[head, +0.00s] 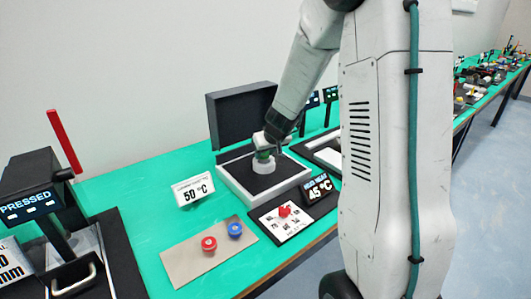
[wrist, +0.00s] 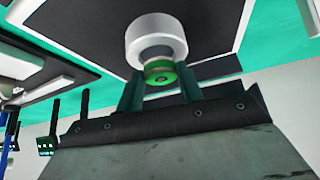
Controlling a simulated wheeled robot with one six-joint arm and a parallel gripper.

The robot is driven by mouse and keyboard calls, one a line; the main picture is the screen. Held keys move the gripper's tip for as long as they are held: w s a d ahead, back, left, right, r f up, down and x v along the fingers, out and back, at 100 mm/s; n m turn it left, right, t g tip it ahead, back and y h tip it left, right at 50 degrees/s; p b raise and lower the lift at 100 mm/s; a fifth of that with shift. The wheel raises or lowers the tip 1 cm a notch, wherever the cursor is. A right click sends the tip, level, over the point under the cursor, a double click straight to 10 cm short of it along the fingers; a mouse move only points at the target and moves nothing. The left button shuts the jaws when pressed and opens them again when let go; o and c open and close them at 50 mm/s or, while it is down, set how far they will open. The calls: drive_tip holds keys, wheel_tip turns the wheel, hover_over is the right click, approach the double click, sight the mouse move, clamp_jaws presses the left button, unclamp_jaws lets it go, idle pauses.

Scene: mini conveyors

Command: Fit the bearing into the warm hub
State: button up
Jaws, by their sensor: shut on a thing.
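My gripper (wrist: 160,88) has its two dark fingers shut on a small round green-and-metal part, the bearing (wrist: 161,72). In the wrist view, the bearing lines up closely with the white ring-shaped hub (wrist: 155,30). In the head view, the hub (head: 264,166) stands on the dark pad of an open-lidded box, and the green part (head: 264,155) is right at its top, under my gripper (head: 268,148). I cannot tell whether the bearing touches the hub or has entered it.
The box (head: 262,197) has its dark lid (head: 240,115) raised behind. A display (head: 319,188) reads 45 °C and a sign (head: 192,188) reads 50 °C. Red (head: 209,244) and blue (head: 235,228) knobs stand in front. A "PRESSED" machine (head: 35,205) is at left.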

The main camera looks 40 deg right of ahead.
drive_tip(key=shift+f, duration=0.15)
drive_tip(key=shift+f, duration=0.45)
drive_tip(key=o, duration=1.1)
drive_tip(key=shift+r, duration=0.1)
drive_tip(key=shift+r, duration=0.6)
drive_tip(key=v, duration=1.1)
drive_tip(key=s+a+r+n+g+y, duration=0.1)
drive_tip(key=s+a+r, duration=0.2)
drive_tip(key=s+a, duration=0.35)
drive_tip(key=s+a+r+n+g+y, duration=0.1)
drive_tip(key=s+a+r, duration=0.2)
drive_tip(key=s+a, duration=0.35)
drive_tip(key=s+a+g+h, duration=0.1)
drive_tip(key=s+a+g, duration=0.2)
drive_tip(key=s, duration=1.2)
drive_tip(key=shift+s+a, duration=0.25)
drive_tip(key=shift+a, duration=0.7)
